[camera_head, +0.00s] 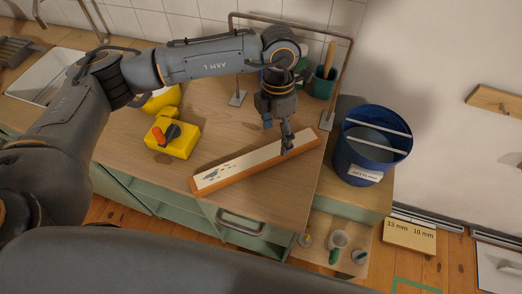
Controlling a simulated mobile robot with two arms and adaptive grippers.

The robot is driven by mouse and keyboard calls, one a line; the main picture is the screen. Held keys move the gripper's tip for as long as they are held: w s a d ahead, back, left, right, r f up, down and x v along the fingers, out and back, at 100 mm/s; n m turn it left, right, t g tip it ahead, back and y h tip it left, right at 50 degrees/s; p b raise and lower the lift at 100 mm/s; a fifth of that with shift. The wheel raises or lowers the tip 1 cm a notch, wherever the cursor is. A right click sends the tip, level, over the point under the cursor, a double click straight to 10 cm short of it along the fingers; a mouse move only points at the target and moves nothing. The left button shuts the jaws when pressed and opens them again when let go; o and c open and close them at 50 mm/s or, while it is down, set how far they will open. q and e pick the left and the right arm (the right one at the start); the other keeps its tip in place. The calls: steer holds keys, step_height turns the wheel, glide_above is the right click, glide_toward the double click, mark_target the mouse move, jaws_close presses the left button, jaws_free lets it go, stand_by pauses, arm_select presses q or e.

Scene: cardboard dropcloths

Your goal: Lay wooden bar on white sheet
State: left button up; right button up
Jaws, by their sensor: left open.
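A long orange-brown wooden bar (198,190) lies diagonally on the wooden bench top, with a pale upper face carrying dark marks at its left end. My left gripper (287,148) points down over the bar's right part. It is open, with its fingertips at or just above the bar; I cannot tell whether they touch it. A white flat rectangle, possibly the white sheet (42,76), lies at the far left, partly hidden by my left arm. My right gripper is out of view.
A yellow box (172,139) with an orange and black top stands left of the bar. A blue bucket (366,160) stands right of the bench's edge. A green cup (322,84) and a metal frame (300,28) are behind my gripper. Bench space between yellow box and gripper is clear.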

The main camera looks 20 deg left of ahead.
arm_select(q)
steer(key=w+a+y, duration=0.2)
steer(key=a, duration=0.2)
steer(key=p, duration=0.3)
glide_above(258, 156)
steer(key=w, duration=0.1)
step_height(258, 156, down, 6)
steer(key=shift+d+f, duration=0.1)
steer(key=shift+f, duration=0.7)
steer(key=shift+s+f+p, duration=0.15)
steer(key=shift+f+p, duration=0.1)
steer(key=shift+p, duration=0.05)
steer(key=f+p, duration=0.2)
steer(key=f, duration=0.1)
steer(key=shift+s+f, duration=0.2)
steer(key=shift+s, duration=0.2)
steer(key=shift+f, duration=0.6)
steer(key=c, duration=1.4)
steer(key=shift+c, duration=0.9)
steer(key=shift+r, duration=0.1)
